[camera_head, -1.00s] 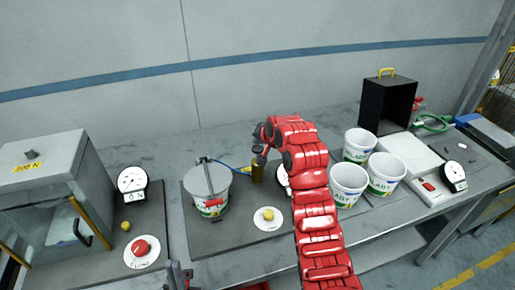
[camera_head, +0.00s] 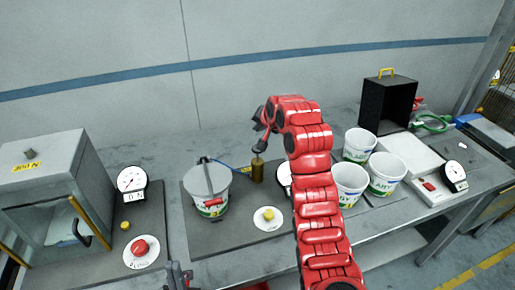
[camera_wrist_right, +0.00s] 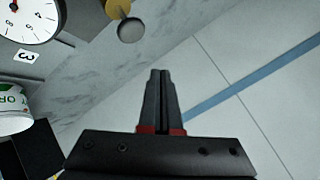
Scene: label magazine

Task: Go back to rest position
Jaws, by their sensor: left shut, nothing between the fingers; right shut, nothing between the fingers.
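My right arm comes in red from the bottom of the head view. Its dark right gripper (camera_head: 258,124) is above the back of the table, over the brass-coloured cylinder (camera_head: 257,171) and apart from it. In the right wrist view the right gripper's fingers (camera_wrist_right: 159,75) are together with nothing between them, pointing toward the wall. My left gripper (camera_head: 178,276) shows only in part at the bottom edge of the head view, in front of the table. It is shut and empty.
A lidded white bucket (camera_head: 207,193) stands left of the right arm. White buckets (camera_head: 349,184) stand close on its right. A glass-fronted press box (camera_head: 42,200), a gauge (camera_head: 131,182) and a red button (camera_head: 140,247) are at left. A black box (camera_head: 388,103) stands at back right.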

